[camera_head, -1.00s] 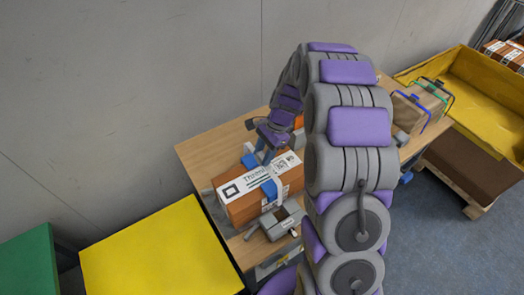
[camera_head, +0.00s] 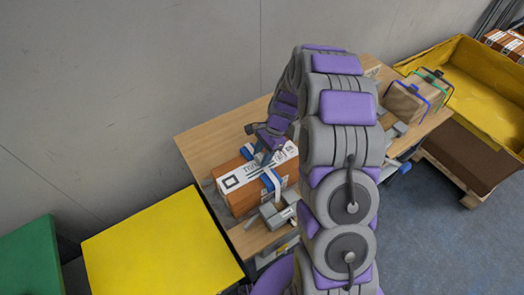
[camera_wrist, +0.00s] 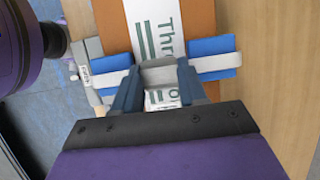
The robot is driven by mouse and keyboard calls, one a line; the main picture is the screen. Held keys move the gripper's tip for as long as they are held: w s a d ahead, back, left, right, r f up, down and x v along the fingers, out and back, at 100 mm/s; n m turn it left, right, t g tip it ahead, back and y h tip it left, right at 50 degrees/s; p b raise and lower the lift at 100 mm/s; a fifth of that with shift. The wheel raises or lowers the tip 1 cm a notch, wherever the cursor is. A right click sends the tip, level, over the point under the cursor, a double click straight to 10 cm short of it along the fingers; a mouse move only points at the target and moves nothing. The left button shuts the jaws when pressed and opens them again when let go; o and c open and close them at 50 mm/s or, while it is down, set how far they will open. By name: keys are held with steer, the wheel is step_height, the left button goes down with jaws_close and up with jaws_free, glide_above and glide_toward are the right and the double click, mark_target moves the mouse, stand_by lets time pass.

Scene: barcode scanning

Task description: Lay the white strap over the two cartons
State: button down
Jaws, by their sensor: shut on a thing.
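An orange-brown carton (camera_head: 240,203) with a white printed label on top lies near the table's front left corner. It also shows below my gripper in the wrist view (camera_wrist: 199,18). I cannot tell a second carton apart from it. The white strap (camera_wrist: 220,63) has blue pads towards both ends and a grey middle piece; it runs crosswise over the carton. In the head view the strap (camera_head: 277,185) hangs over the carton's near side. My gripper (camera_wrist: 158,75) is shut on the strap's grey middle piece, just above the label. Contact between strap and carton is unclear.
A grey device (camera_head: 275,215) sits at the table's front edge, close to the carton. A package with blue and green bands (camera_head: 408,102) stands at the table's far right. A yellow surface (camera_head: 160,245) lies left, and a yellow bin (camera_head: 475,85) right. Wood behind the carton is bare.

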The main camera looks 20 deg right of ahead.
steer(key=shift+a+f, duration=0.15)
steer(key=shift+a, duration=0.05)
steer(key=c, duration=0.5)
jaws_free()
steer(key=shift+d, duration=0.1)
steer(key=shift+c, duration=0.2)
steer(key=p+v, duration=0.2)
steer(key=v, duration=1.5)
steer(key=s+a+r+n+h+b, duration=0.1)
steer(key=s+a+r+n, duration=0.25)
steer(key=s, duration=0.55)
steer(key=s+a+r+n+h+b, duration=0.1)
steer(key=s+a+r+n, duration=0.25)
steer(key=s, duration=0.45)
steer(key=s+f+n+h+b, duration=0.2)
steer(key=s+n, duration=0.5)
steer(key=s, duration=1.2)
steer(key=shift+s+f, duration=0.15)
steer(key=shift+s, duration=0.1)
